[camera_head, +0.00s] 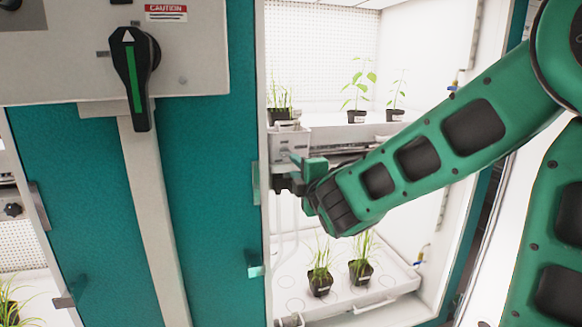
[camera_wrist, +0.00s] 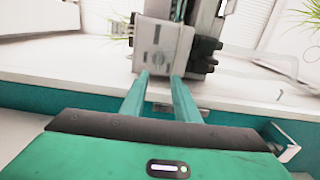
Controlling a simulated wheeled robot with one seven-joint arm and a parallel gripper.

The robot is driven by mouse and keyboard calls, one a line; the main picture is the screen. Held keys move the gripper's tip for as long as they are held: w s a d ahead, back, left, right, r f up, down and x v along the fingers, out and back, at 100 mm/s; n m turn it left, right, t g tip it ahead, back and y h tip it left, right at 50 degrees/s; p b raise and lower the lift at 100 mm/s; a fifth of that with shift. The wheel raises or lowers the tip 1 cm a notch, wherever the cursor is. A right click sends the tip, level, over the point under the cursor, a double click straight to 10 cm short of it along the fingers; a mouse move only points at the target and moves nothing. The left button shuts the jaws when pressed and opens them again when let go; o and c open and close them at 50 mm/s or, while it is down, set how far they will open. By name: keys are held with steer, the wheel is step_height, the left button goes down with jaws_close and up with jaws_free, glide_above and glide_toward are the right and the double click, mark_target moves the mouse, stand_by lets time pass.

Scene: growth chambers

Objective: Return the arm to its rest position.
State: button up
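My arm (camera_head: 400,150), green with dark pads, reaches from the right edge into the open growth chamber in the head view. My gripper (camera_head: 284,172) is at the chamber's left side, beside the door edge and just below a small grey box. In the wrist view my gripper (camera_wrist: 160,76) shows two green fingers, apart, with nothing held between them. The grey box (camera_wrist: 163,45) with dark knobs stands just beyond the fingertips; I cannot tell whether they touch it.
The upper shelf holds potted seedlings (camera_head: 358,85). The lower white tray (camera_head: 385,290) holds two potted grassy plants (camera_head: 320,268) below my gripper. The teal door panel (camera_head: 215,190) and a cabinet with a black handle (camera_head: 135,75) stand left. The chamber's right wall (camera_head: 452,215) lies behind my arm.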

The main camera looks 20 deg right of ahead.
steer(key=shift+s, duration=0.4)
steer(key=shift+d, duration=0.1)
steer(key=s+d+f+m+g+h, duration=0.2)
steer(key=s+d+f+m+g, duration=0.35)
steer(key=d, duration=0.35)
steer(key=s+d+f+m+g+h, duration=0.2)
steer(key=s+d+f+m+g, duration=0.2)
steer(key=s+d+f+m, duration=0.4)
steer(key=s+f+m+g+y, duration=0.2)
steer(key=s+m+g, duration=0.2)
steer(key=s, duration=0.9)
steer(key=s+f+m+g+y, duration=0.2)
steer(key=s+m+g, duration=0.2)
steer(key=s, duration=0.9)
steer(key=m, duration=0.3)
steer(key=shift+g, duration=0.35)
steer(key=shift+s, duration=0.1)
